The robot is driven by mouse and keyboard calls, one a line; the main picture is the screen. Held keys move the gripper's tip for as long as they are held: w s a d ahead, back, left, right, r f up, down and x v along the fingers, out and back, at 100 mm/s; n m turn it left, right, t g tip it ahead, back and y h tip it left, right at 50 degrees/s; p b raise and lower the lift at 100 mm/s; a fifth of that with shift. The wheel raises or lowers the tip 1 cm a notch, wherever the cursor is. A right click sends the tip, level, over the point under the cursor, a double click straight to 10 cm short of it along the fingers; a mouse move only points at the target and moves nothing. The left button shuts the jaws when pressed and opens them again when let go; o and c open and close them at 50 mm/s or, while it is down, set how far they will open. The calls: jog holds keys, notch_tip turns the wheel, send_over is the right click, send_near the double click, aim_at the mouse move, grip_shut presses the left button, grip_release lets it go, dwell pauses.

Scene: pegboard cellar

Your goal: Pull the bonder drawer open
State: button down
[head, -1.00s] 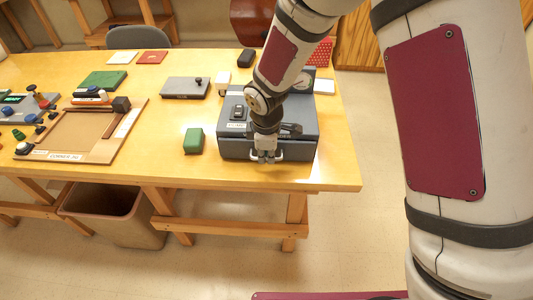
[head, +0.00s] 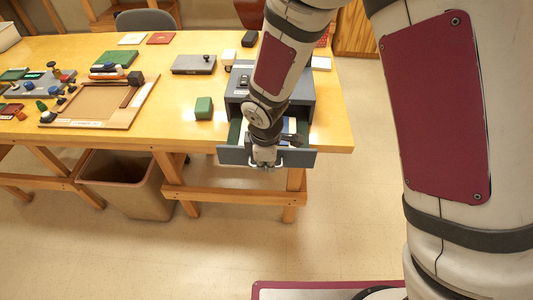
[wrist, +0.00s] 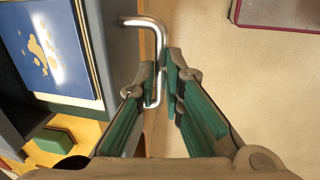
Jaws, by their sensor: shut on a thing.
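The bonder is a blue-grey box (head: 300,88) at the right end of the wooden table. Its drawer (head: 296,158) is pulled out toward me past the table's front edge. Inside the drawer, a blue thing with yellowish blotches (wrist: 50,40) shows in the wrist view. My gripper (head: 264,163) is at the drawer's front. In the wrist view my gripper (wrist: 162,90) is shut on the bent metal drawer handle (wrist: 146,22), with its fingertips on either side of the bar. My arm hides part of the bonder's top and of the drawer.
A green block (head: 204,107) stands on the table left of the drawer. A brown tray fixture (head: 62,124) and a grey plate (head: 194,64) lie further left. A bin (head: 128,180) stands under the table. The floor before the drawer is clear.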

jog(key=shift+s, duration=0.75)
jog(key=c, duration=1.7)
grip_release()
jog(key=shift+w, duration=0.1)
jog(key=r, duration=0.4)
jog(key=s+r, duration=0.1)
jog(key=r, duration=0.2)
jog(key=s+r, duration=0.1)
jog(key=r, duration=0.3)
jog(key=shift+s+r, duration=0.1)
jog(key=shift+r, duration=0.25)
